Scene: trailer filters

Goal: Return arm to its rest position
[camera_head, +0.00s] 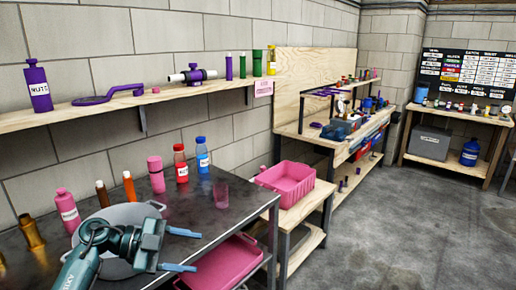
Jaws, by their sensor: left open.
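My left arm comes in from the bottom left. Its gripper (181,250) is open, with two blue fingers pointing right and a clear gap between them. Nothing shows between the fingers. The gripper is in front of and above a round grey pot (122,214) on the dark metal table (225,204), and it hides part of the pot. My right gripper is not in view.
Several bottles stand along the table's back, including a red one (181,163) and a blue one (202,155). A pink crate (287,181) sits beyond. A wooden shelf (120,103) runs above. Open floor (400,230) lies right.

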